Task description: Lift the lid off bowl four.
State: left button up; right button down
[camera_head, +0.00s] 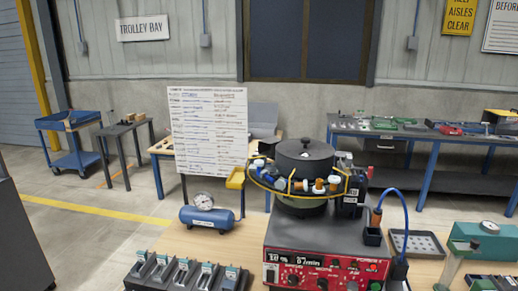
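One bowl feeder shows, on top of a red control box (325,256) at the bench's centre. A dark round lid (304,160) with a small black knob on top (306,142) sits level over the bowl. A yellow-rimmed ring (268,184) runs around it, carrying several white, orange and blue pieces. No number four is readable on the bowl, so I cannot confirm which bowl it is. Neither of my grippers is in view.
A blue tank with a gauge (206,215) stands left of the box, and a row of dark holders (186,272) lies in front. A blue cable (399,203), grey tray (418,243) and teal case (482,241) are at right. A white text board (208,130) stands behind.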

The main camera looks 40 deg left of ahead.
aim_at(304, 150)
jog(key=u, duration=0.9)
jog(key=j+z, duration=0.25)
jog(key=k+j, duration=0.05)
